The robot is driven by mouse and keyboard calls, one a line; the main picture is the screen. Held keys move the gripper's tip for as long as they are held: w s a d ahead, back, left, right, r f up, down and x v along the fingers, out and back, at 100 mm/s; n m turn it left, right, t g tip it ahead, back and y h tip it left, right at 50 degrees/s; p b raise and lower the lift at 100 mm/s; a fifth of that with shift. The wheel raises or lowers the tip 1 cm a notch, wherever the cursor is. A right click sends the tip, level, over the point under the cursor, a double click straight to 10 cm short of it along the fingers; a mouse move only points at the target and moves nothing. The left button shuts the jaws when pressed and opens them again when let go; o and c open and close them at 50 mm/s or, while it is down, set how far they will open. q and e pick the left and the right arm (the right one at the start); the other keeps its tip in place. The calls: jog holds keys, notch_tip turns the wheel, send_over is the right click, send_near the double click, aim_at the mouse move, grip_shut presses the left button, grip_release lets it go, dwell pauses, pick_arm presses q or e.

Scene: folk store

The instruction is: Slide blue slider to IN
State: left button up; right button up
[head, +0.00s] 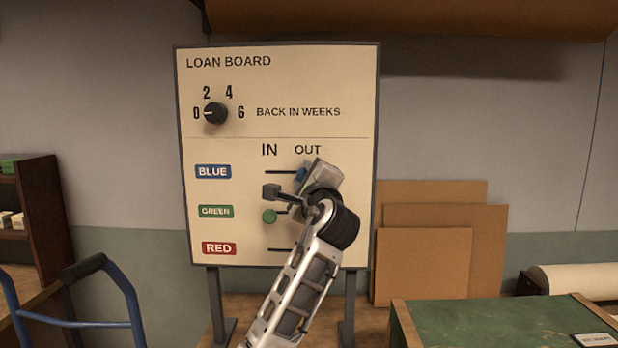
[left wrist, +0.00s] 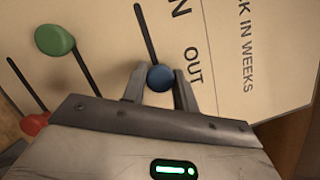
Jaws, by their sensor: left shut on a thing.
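The loan board (head: 340,80) stands upright ahead, with IN and OUT headings above slots for BLUE, GREEN and RED. The blue slider (head: 301,174) is at the OUT end of its slot, mostly covered by my gripper in the head view. My left gripper (head: 304,178) is shut on the blue slider; in the left wrist view the round blue knob (left wrist: 160,78) sits between the two fingers. The slot runs clear from the knob towards IN. The green slider (head: 269,216) is at the IN side. The red slider (left wrist: 34,124) shows partly in the left wrist view and is hidden by my arm in the head view.
A black dial (head: 215,113) is on the board's upper left, pointing to 0. Cardboard sheets (head: 425,265) lean at the right behind a green-topped table (head: 480,325). A blue-framed cart (head: 75,322) stands at lower left.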

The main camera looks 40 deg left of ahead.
aim_at(268, 170)
pick_arm(q)
jog(key=shift+s+a, duration=1.15)
jog(key=shift+a, duration=0.25)
jog(key=shift+s+a, duration=1.15)
jog(key=shift+a, duration=0.25)
jog(key=o, duration=0.9)
jog(key=shift+d, duration=0.1)
jog(key=shift+v, duration=4.5)
